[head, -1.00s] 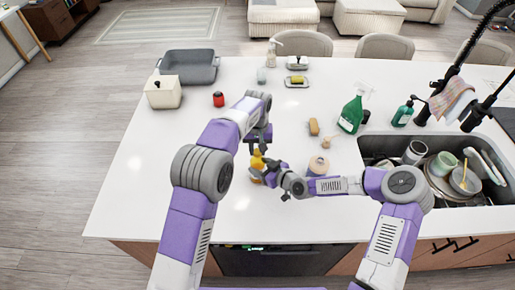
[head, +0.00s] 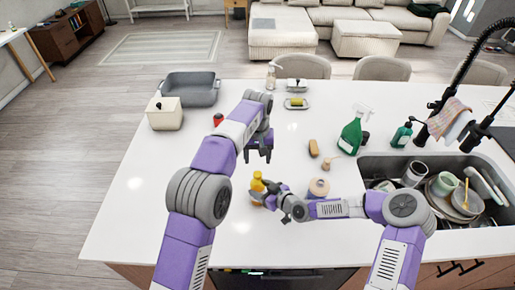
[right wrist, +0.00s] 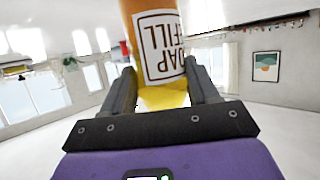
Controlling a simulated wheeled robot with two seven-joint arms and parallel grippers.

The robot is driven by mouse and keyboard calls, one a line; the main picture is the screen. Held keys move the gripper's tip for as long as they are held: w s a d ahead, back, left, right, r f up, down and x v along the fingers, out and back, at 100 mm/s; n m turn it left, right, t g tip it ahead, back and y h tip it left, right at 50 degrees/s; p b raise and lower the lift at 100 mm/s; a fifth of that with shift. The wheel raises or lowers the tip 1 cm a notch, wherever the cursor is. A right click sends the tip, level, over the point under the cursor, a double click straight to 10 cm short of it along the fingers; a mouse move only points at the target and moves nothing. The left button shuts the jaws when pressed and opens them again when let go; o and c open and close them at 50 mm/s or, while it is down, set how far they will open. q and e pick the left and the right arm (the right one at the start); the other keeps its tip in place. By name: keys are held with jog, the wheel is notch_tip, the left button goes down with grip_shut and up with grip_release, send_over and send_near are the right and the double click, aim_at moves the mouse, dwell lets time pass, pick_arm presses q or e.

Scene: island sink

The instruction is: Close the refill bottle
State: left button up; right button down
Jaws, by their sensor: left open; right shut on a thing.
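The refill bottle (head: 257,184) is orange-yellow and appears upright near the front of the white island. My right gripper (head: 268,195) is shut on it from the right. In the right wrist view, the bottle (right wrist: 158,45) shows a white label with "SOAP REFILL" lettering upside down, between the two fingers (right wrist: 165,90). My left gripper (head: 258,155) is open and empty, pointing down just behind and above the bottle, apart from it. Whether a cap sits on the bottle's mouth is too small to tell.
A tape-like roll (head: 319,187) stands right of the bottle, near my right wrist. A green spray bottle (head: 351,135), brown sponge (head: 313,148) and dish-filled sink (head: 375,172) lie further right. A red jar (head: 218,119) and grey tray (head: 190,88) stand back left. The left front counter is clear.

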pick_arm(q)
jog(key=shift+r, duration=2.2)
pick_arm(e)
jog(key=shift+c, duration=1)
grip_release()
pick_arm(q)
jog(key=shift+f+b, duration=0.3)
jog(key=shift+f, duration=0.05)
pick_arm(e)
jog(key=v, duration=0.7)
jog(key=shift+s+d, duration=0.2)
jog(key=shift+s, duration=0.05)
pick_arm(q)
jog(key=shift+r, duration=0.1)
pick_arm(e)
jog(key=shift+r, duration=0.2)
